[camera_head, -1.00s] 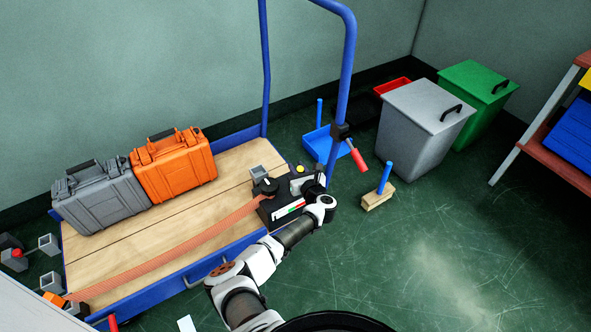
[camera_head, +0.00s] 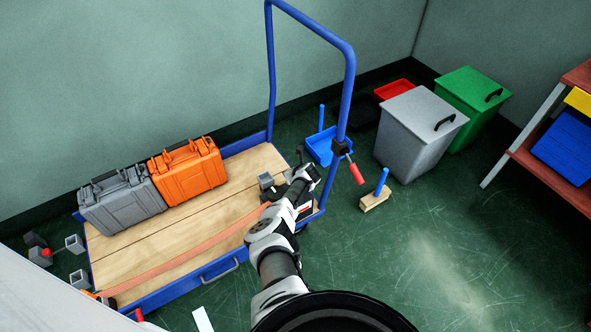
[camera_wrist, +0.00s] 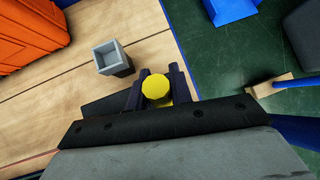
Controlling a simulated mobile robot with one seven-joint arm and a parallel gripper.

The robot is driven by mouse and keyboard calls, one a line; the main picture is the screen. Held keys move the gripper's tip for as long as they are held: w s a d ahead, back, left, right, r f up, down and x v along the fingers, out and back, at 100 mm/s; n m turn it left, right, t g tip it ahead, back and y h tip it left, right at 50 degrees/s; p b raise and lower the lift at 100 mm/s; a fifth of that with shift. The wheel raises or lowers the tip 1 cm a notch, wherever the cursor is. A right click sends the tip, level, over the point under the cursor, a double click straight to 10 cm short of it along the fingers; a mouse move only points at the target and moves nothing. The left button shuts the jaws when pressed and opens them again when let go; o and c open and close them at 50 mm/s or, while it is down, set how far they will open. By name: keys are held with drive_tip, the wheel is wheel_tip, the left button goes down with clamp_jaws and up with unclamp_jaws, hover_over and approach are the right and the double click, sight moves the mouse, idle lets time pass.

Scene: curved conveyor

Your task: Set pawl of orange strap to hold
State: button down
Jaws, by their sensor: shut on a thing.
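The orange strap (camera_head: 190,251) runs flat along the cart deck from the lower left corner up to the black ratchet unit (camera_head: 305,212) at the right end. My arm hides most of that unit in the head view. My gripper (camera_head: 308,174) is over it, pointing away from me. In the wrist view my gripper (camera_wrist: 158,76) has its two dark fingers on either side of a round yellow knob (camera_wrist: 157,87) and is shut on it. The pawl's position and the unit's markings are hidden in both current views.
A grey square socket (camera_wrist: 112,57) stands on the deck beside my gripper. An orange case (camera_head: 188,172) and a grey case (camera_head: 122,199) stand at the deck's back. The blue cart handle (camera_head: 347,100) rises just right of my gripper. Open floor (camera_head: 440,260) lies to the right.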

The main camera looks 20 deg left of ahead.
drive_tip(key=shift+w+a, duration=0.1)
drive_tip(key=shift+a, duration=0.05)
idle(0.4)
drive_tip(key=c, duration=1.3)
unclamp_jaws()
drive_tip(key=shift+f, duration=0.1)
drive_tip(key=shift+o, duration=0.2)
drive_tip(key=p+v, duration=0.6)
drive_tip(key=v, duration=0.8)
drive_tip(key=shift+w+p, duration=0.2)
drive_tip(key=shift+p, duration=0.2)
drive_tip(key=shift+a, duration=0.15)
